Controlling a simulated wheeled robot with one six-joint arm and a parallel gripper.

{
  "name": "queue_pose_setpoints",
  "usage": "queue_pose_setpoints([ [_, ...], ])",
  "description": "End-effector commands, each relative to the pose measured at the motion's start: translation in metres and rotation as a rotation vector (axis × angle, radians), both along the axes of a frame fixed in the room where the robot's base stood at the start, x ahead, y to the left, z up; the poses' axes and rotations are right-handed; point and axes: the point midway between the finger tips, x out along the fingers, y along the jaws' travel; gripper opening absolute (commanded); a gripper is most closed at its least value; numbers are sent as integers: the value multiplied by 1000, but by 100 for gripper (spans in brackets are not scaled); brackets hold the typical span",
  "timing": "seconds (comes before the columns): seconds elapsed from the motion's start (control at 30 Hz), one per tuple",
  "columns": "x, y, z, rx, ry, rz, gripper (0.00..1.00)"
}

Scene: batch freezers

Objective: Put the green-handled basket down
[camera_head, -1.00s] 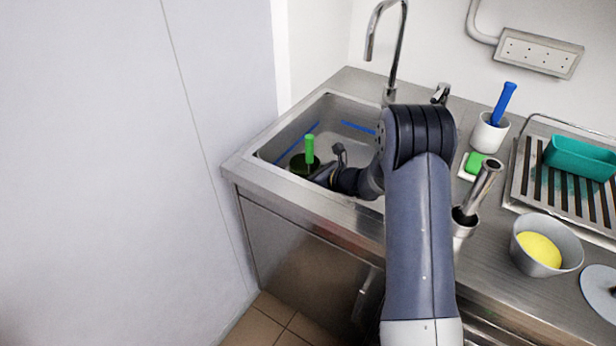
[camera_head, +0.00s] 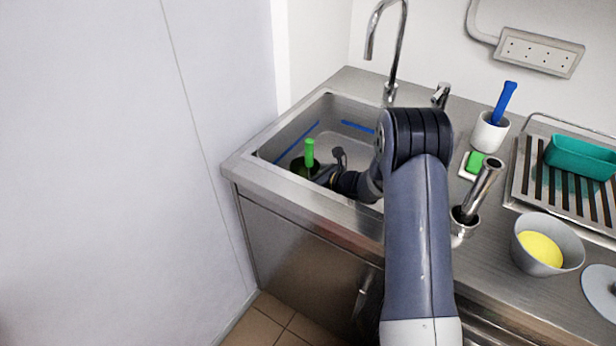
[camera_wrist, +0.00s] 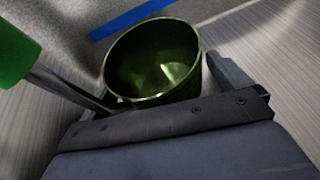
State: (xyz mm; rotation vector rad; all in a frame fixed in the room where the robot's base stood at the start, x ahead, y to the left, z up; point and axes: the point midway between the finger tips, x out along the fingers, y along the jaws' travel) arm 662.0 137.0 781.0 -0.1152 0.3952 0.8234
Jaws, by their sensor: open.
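The basket is a dark olive, shiny round cup with a bright green upright handle (camera_head: 309,152), and it is inside the sink (camera_head: 357,116) at its left end. In the wrist view the basket's open round cup (camera_wrist: 152,62) lies just beyond my gripper, and the green handle (camera_wrist: 14,55) with its metal rod is at the left edge. My gripper (camera_wrist: 165,92) is open, with one finger on each side of the cup's near part. I cannot tell whether the fingers touch it. In the head view my gripper (camera_head: 322,174) is low in the sink, partly hidden by the sink's front rim.
A blue line (camera_head: 357,127) runs along the sink wall. A tall faucet (camera_head: 390,50) stands behind the sink. To the right are a white cup (camera_head: 489,134) with a blue-handled tool, a green sponge (camera_head: 475,162), a teal tray (camera_head: 582,158) on a rack, and a bowl (camera_head: 527,240) holding something yellow.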

Motion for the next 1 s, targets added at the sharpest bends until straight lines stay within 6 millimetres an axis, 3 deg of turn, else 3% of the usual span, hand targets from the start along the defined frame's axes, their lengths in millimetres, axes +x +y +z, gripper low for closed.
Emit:
queue_pose_setpoints([
  [0.1, 0, 0, 6, 0, 0, 0, 97],
  [0.53, -41, -48, 29, 0, -1, -2, 97],
  [1.0, -45, -51, 31, 0, 0, 0, 97],
])
